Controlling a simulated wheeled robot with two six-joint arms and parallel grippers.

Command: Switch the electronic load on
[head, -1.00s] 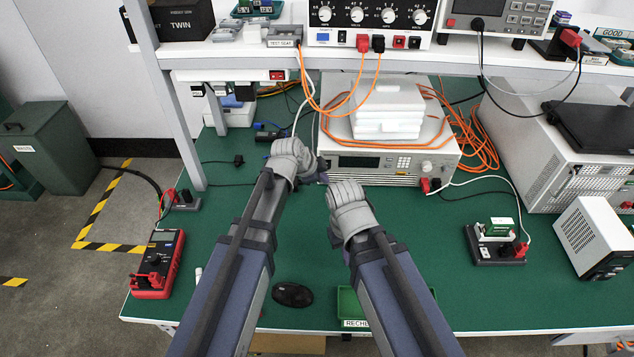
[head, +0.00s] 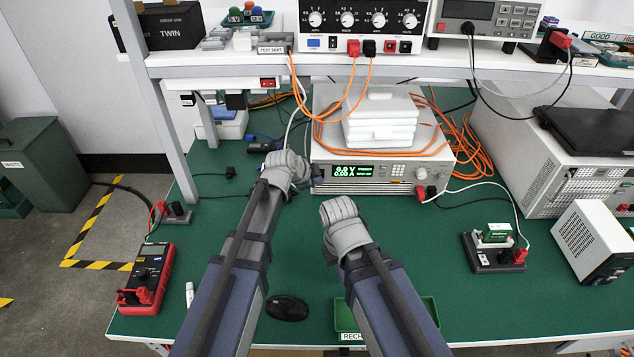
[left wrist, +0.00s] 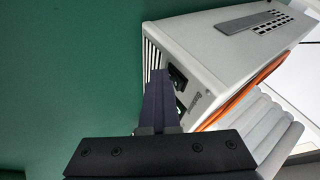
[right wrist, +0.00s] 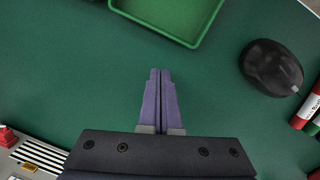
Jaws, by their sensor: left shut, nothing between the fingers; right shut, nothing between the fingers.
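The electronic load (head: 440,166) is the pale box in the middle of the bench under the shelf. Its display (head: 365,171) is lit green with two rows of figures, in V and A. My left gripper (head: 314,182) is shut and empty at the left end of the load's front panel. The left wrist view shows its fingers (left wrist: 160,75) close to the front edge of the load (left wrist: 215,50); I cannot tell whether they touch. My right gripper (right wrist: 160,75) is shut and empty above the bench, short of the load.
White blocks (head: 380,120) and orange cables (head: 465,140) lie on top of the load. Red plugs (head: 425,190) are in its front right. A red multimeter (head: 147,278), a black mouse (head: 288,308) and a green tray (head: 430,310) sit nearer.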

